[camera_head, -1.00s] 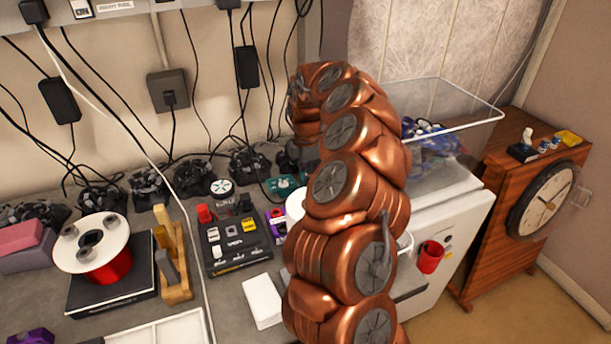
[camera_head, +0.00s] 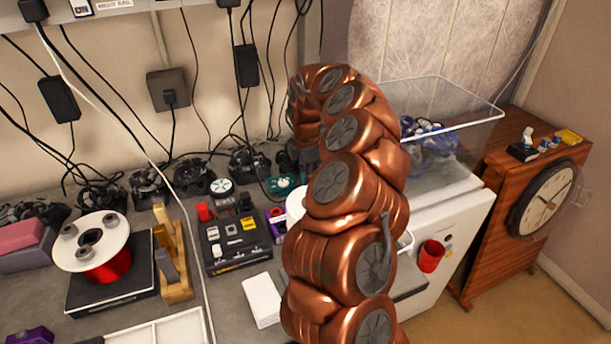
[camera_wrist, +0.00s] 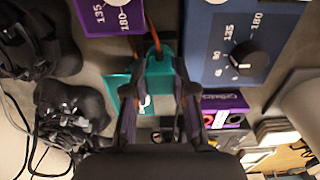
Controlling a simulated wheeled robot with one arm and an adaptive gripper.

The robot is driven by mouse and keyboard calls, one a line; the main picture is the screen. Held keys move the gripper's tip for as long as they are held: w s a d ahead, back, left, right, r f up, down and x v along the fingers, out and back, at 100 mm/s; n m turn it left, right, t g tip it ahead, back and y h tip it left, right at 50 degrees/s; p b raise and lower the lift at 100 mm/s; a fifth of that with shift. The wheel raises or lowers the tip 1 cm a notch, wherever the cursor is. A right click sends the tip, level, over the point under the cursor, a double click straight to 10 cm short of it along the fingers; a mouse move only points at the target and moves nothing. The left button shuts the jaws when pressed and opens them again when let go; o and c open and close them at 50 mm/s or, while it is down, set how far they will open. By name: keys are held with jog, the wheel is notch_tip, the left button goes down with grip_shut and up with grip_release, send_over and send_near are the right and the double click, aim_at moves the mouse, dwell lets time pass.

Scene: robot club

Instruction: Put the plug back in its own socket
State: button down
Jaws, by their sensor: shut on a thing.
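My gripper (camera_wrist: 160,92) is shut on a teal block (camera_wrist: 159,72), apparently the plug, with an orange cable running up from it in the wrist view. The fingers stand on either side of it. A flat teal thing (camera_wrist: 117,84) lies left of the fingers; a teal thing also shows on the bench in the head view (camera_head: 284,184), partly hidden. In the head view my arm covers the gripper and the plug. I cannot tell which socket is the plug's own. A grey wall socket box (camera_head: 165,86) holds another black plug.
Purple (camera_wrist: 94,15) and blue (camera_wrist: 238,50) dial boxes and a smaller purple box (camera_wrist: 237,101) crowd the gripper. Dark clustered objects (camera_wrist: 68,110) lie at left. A black button box (camera_head: 232,241), red spool (camera_head: 107,270) and clear bin (camera_head: 455,105) stand around my arm.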

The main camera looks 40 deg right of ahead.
jog(key=shift+f, duration=0.1)
jog(key=c, duration=0.9)
grip_release()
jog(key=shift+o, duration=0.2)
notch_tip(320, 180, up, 12)
dwell(0.4)
